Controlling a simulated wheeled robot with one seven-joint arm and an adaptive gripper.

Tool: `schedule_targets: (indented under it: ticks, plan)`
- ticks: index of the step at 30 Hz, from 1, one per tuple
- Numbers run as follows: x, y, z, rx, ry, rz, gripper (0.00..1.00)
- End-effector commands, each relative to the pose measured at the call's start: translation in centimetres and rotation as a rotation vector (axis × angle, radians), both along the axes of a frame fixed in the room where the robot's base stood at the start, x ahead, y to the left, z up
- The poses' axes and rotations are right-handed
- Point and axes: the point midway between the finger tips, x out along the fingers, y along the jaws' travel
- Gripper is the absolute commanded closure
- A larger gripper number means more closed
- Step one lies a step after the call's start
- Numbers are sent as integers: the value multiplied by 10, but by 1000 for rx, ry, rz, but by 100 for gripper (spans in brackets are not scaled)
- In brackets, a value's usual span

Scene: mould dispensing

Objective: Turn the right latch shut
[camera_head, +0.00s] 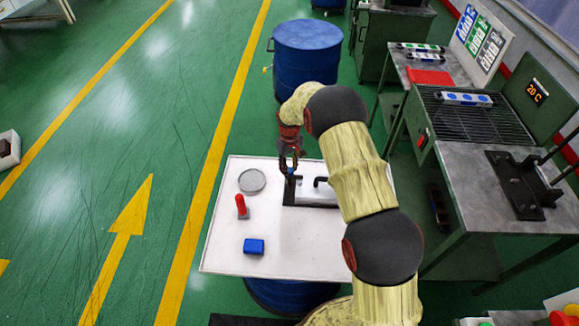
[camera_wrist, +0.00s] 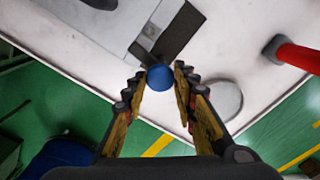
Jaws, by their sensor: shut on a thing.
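A grey metal mould (camera_head: 313,197) with dark edges lies on the white tabletop; its right part is hidden behind my arm. My gripper (camera_head: 289,170) points down at the mould's far left corner in the head view. In the wrist view its fingers are shut on a round blue knob (camera_wrist: 160,78), one finger on each side. The knob sits at the end of a dark latch bar (camera_wrist: 180,32) beside the grey mould (camera_wrist: 107,22). The head view shows only a speck of blue between the fingers, and the latch's angle is hard to read there.
On the white table (camera_head: 220,220) are a grey round dish (camera_head: 252,181), a red-handled tool (camera_head: 241,206) and a blue block (camera_head: 254,246). A black bent handle (camera_head: 321,181) rises from the mould close to my gripper. A blue drum (camera_head: 307,55) stands behind.

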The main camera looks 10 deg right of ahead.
Motion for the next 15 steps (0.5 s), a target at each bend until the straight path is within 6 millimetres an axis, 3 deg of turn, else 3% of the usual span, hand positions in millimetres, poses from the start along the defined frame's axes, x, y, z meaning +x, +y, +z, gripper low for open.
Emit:
schedule_targets:
  ticks: [15]
  plan:
    - [0,0,0,0,-1,124,98]
